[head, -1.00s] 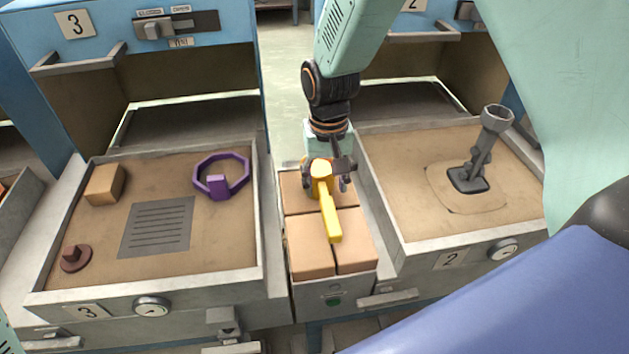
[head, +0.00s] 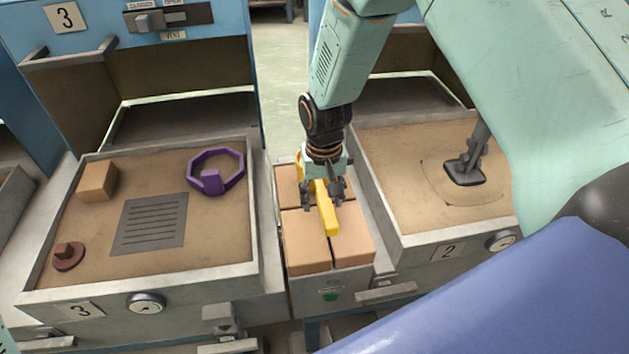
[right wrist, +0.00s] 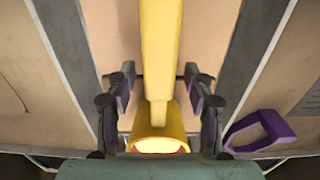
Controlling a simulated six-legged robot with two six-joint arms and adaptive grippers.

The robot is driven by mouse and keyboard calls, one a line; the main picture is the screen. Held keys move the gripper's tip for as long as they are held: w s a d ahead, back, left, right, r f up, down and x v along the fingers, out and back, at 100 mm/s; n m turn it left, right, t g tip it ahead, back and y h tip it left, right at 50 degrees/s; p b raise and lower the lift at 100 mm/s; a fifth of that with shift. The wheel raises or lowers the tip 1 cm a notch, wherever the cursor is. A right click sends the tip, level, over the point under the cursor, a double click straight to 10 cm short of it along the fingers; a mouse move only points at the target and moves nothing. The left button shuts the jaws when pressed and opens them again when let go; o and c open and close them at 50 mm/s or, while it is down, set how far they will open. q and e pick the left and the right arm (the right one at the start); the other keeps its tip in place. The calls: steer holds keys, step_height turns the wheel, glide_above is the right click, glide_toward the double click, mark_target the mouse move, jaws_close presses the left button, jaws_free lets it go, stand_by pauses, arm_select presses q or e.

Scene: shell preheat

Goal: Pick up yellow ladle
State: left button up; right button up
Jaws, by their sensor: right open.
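The yellow ladle (head: 327,217) lies on the tan blocks between the two trays, its handle pointing toward the front. My right gripper (head: 322,203) is over the ladle from above, with one finger on each side of the handle. In the right wrist view the ladle (right wrist: 160,60) runs between the open fingers of the gripper (right wrist: 160,88), with gaps on both sides. Its cup is close to the gripper's palm; in the head view the gripper partly hides the cup. My left gripper is not in view.
The left tray (head: 135,286) holds a purple ring-shaped piece (head: 213,181), a tan block (head: 97,181), a grey ribbed plate (head: 150,223) and a brown knob (head: 67,256). Tan blocks (head: 306,247) fill the narrow box between the trays.

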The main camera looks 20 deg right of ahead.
steer(key=shift+w+d+f, duration=0.15)
steer(key=c, duration=1)
jaws_close()
